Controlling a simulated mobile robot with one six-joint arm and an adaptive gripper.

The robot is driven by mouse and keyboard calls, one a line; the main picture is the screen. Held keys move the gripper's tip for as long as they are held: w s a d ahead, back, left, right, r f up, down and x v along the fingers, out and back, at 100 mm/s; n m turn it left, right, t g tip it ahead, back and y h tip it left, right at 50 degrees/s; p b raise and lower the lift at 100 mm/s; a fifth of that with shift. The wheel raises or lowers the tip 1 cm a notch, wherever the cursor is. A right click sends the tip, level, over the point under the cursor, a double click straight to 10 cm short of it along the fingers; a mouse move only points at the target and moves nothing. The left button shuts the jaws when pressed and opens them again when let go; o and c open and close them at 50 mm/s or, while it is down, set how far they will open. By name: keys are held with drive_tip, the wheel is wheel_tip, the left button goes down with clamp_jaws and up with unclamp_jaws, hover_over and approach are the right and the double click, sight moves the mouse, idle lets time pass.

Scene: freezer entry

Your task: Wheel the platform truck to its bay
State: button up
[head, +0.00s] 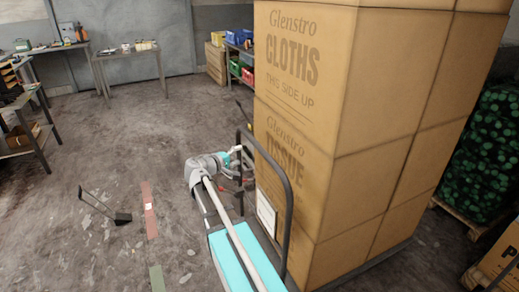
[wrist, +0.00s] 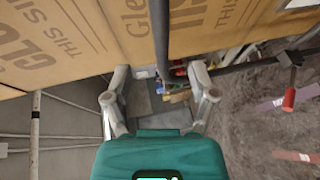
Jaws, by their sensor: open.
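The platform truck carries a tall stack of brown cardboard boxes (head: 335,130) marked "Cloths" and "Tissue". Its dark looped push handle (head: 286,185) stands upright on the near left side, and a strip of its deck (head: 385,262) shows under the boxes. My gripper (head: 235,165) is at the handle's far side in the head view, partly hidden. In the wrist view my gripper (wrist: 160,80) is open, with a finger on each side. A dark handle bar (wrist: 161,35) runs down toward the gap between the fingertips; I cannot tell whether it touches them. I cannot identify the bay.
A red strip (head: 149,210) and a green strip (head: 157,279) lie on the floor at left, near a dark angled object (head: 120,218). Worktables (head: 130,52) and a shelf of coloured bins (head: 240,68) stand behind. A green-wrapped pallet load (head: 492,150) stands at right. The left-centre floor is mostly open.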

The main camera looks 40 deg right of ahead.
sight(257, 149)
drive_tip(key=b+x, duration=0.2)
drive_tip(key=x, duration=1)
drive_tip(key=shift+c, duration=0.2)
clamp_jaws()
